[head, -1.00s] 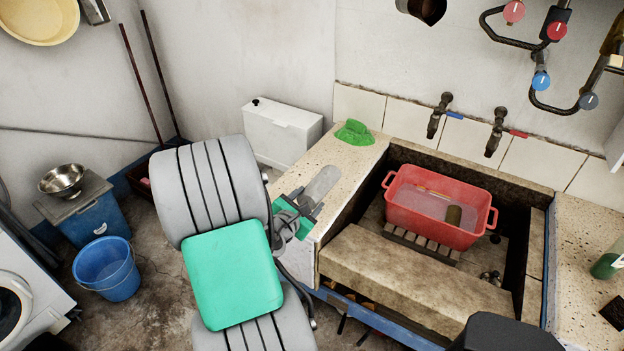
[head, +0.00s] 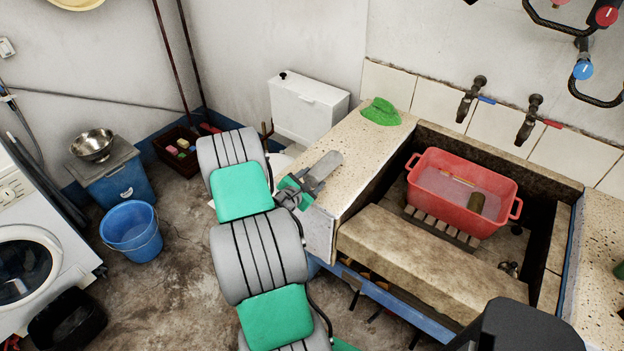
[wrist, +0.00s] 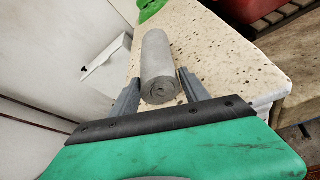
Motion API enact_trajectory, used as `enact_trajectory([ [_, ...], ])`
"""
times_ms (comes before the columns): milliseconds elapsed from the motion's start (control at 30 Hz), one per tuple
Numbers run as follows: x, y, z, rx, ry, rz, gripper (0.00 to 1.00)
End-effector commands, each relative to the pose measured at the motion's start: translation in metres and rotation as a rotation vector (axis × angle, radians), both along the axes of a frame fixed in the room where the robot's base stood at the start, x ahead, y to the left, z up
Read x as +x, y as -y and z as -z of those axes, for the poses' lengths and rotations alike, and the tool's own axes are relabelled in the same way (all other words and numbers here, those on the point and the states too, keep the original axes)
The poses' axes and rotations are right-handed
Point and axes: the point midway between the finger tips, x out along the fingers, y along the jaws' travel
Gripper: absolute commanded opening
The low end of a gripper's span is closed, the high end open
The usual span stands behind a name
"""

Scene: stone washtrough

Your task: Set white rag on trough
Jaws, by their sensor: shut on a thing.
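The white rag is a rolled-up, light grey cylinder (head: 325,165), at the near left edge of the trough's left ledge. In the wrist view the roll (wrist: 157,62) lies between my two fingers, pointing away from me over the speckled ledge. My gripper (head: 304,186) is shut on its near end; it also shows in the wrist view (wrist: 160,90). I cannot tell whether the roll touches the ledge. The stone trough (head: 352,150) has a pale speckled top and a dark basin with a rough front slab (head: 430,262).
A green cloth (head: 381,111) lies at the ledge's back end. A red tub (head: 462,212) with cloudy water sits in the basin. Two taps (head: 470,98) stick out above. A white tank (head: 308,108) stands behind the ledge. The ledge's middle is clear.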

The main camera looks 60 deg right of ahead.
Motion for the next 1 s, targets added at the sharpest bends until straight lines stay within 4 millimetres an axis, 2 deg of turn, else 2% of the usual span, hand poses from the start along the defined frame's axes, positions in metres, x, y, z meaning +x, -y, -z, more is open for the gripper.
enact_trajectory([
  [100,0.000,0.000,0.004,0.000,0.000,0.000,0.00],
  [133,0.000,0.000,0.002,0.000,0.000,0.000,0.56],
  [300,0.000,0.000,0.002,0.000,0.000,0.001,0.70],
  [400,0.000,0.000,0.002,0.000,0.000,0.001,0.76],
  [667,0.000,0.000,-0.003,0.000,0.000,0.000,0.76],
  [767,0.001,-0.012,-0.003,0.001,-0.001,-0.002,0.76],
  [1000,0.003,-0.069,-0.023,0.000,-0.002,-0.008,0.76],
])
